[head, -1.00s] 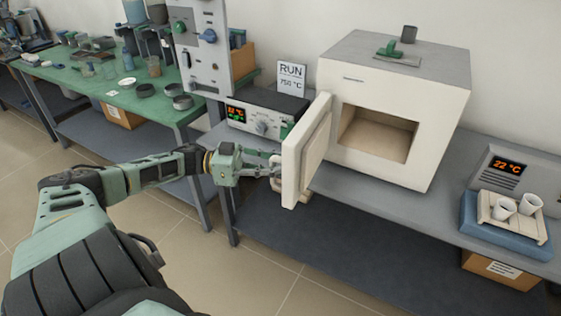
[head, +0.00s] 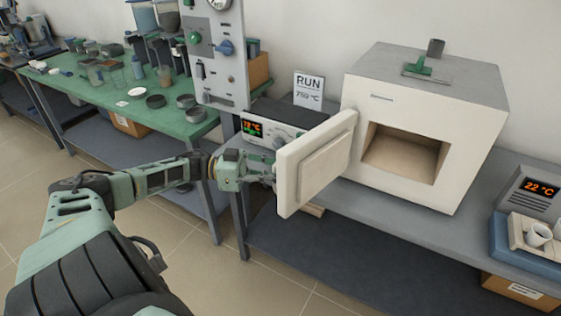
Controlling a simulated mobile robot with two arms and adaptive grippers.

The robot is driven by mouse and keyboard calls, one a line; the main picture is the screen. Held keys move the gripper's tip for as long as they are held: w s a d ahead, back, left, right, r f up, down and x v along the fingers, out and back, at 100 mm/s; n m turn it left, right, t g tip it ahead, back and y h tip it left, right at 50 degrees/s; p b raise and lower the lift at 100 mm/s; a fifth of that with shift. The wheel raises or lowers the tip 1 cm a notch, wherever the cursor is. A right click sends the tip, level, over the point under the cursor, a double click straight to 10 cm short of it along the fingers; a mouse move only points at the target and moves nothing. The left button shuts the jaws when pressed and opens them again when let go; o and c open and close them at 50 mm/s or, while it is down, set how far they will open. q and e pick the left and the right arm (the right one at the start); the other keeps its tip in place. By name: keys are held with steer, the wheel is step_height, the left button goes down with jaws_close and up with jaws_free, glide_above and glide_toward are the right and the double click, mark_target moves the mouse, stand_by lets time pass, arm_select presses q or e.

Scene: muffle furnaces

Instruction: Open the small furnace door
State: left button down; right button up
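The small furnace (head: 425,125) is a white box with a grey top on the grey bench. Its dark-edged, beige chamber (head: 404,152) is exposed. The furnace door (head: 318,163) is swung wide out to the left, and its inner face with a raised panel shows. My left gripper (head: 272,174) is at the door's left, outer side; its fingertips are hidden behind the door, so its grip cannot be made out. My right gripper is not in view.
A control box (head: 270,125) with a red and green display stands behind the door. A RUN sign (head: 308,88) stands at the wall. At right are a blue tray (head: 512,250) with white crucibles and a 22 °C display unit (head: 534,185). A green table (head: 125,110) with dishes is at left.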

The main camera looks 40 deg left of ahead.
arm_select(q)
steer(key=shift+s+f, duration=0.25)
steer(key=shift+f, duration=0.15)
steer(key=c, duration=2.2)
jaws_free()
steer(key=o, duration=0.5)
steer(key=shift+s+a+r, duration=0.25)
steer(key=shift+s+a, duration=0.05)
steer(key=shift+s, duration=0.1)
steer(key=shift+c, duration=0.2)
steer(key=shift+w+d+r, duration=0.1)
steer(key=shift+w, duration=0.2)
steer(key=v, duration=1.2)
